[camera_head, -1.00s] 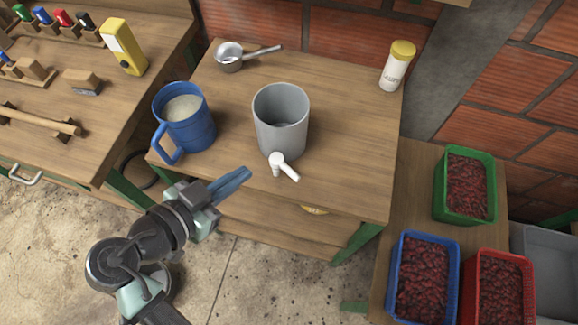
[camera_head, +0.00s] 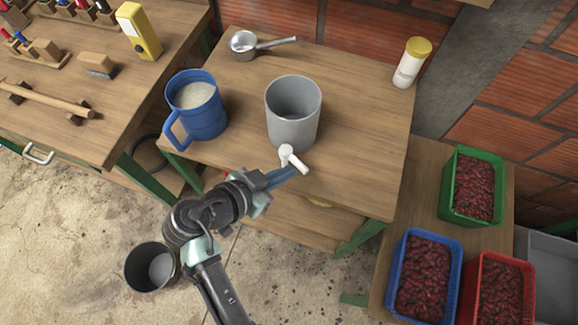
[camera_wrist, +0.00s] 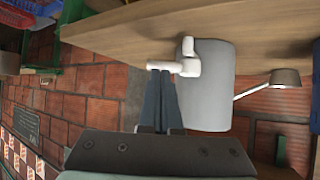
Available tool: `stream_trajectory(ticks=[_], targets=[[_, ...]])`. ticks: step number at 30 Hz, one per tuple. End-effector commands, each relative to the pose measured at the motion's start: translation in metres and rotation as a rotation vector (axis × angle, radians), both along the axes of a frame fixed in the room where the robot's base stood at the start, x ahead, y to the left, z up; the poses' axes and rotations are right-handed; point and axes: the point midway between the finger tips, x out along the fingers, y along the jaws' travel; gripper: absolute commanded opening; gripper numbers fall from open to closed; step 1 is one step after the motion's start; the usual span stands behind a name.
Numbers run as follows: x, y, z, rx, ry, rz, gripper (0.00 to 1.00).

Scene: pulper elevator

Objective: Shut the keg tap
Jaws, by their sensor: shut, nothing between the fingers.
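The keg is a grey open-topped cylinder (camera_head: 292,118) standing near the front of the middle table. Its white tap (camera_head: 287,153) sticks out low on the front, with the lever (camera_head: 301,165) pointing to the lower right. My gripper (camera_head: 291,172) is shut and empty, its blue fingertips right at the tap, just below and beside the lever. In the wrist view, the fingertips (camera_wrist: 161,74) meet the lower edge of the white lever (camera_wrist: 163,66); whether they touch cannot be told. The grey keg (camera_wrist: 208,90) shows behind.
A blue jug (camera_head: 205,118) with pale contents stands left of the keg. A saucepan (camera_head: 243,45) and a yellow-capped container (camera_head: 411,64) stand farther back. A dark bucket (camera_head: 138,279) is on the floor. Crates of red fruit (camera_head: 425,300) stand at the right.

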Motion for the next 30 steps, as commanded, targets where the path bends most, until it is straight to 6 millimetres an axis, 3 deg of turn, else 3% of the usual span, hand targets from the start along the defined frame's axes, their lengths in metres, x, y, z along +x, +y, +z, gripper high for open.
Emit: stream_trajectory(ticks=[7,30], targets=[[0.01,-0.01,-0.009,0.001,-0.001,-0.001,0.0],[0.011,-0.014,-0.009,0.0,-0.002,0.07,0.0]])
